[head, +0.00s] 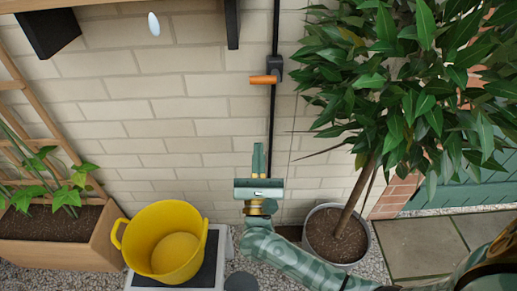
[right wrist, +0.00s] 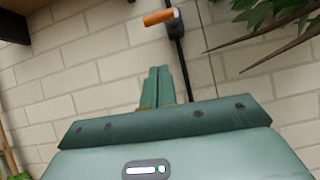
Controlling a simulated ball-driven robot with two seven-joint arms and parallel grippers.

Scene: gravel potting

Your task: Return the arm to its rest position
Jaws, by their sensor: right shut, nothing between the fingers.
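My right gripper (head: 258,160) is raised in front of the brick wall in the head view, its fingers pointing up. Its two green fingers are together with nothing between them, as the right wrist view (right wrist: 157,88) also shows. The right arm reaches in from the lower right. My left gripper does not show in either view.
A yellow bucket (head: 170,240) stands on a white-edged stand at the lower left, beside a planter box (head: 60,250) with a trellis. A potted tree (head: 337,235) stands right of my gripper. A black pipe with an orange-handled valve (head: 264,80) runs up the wall.

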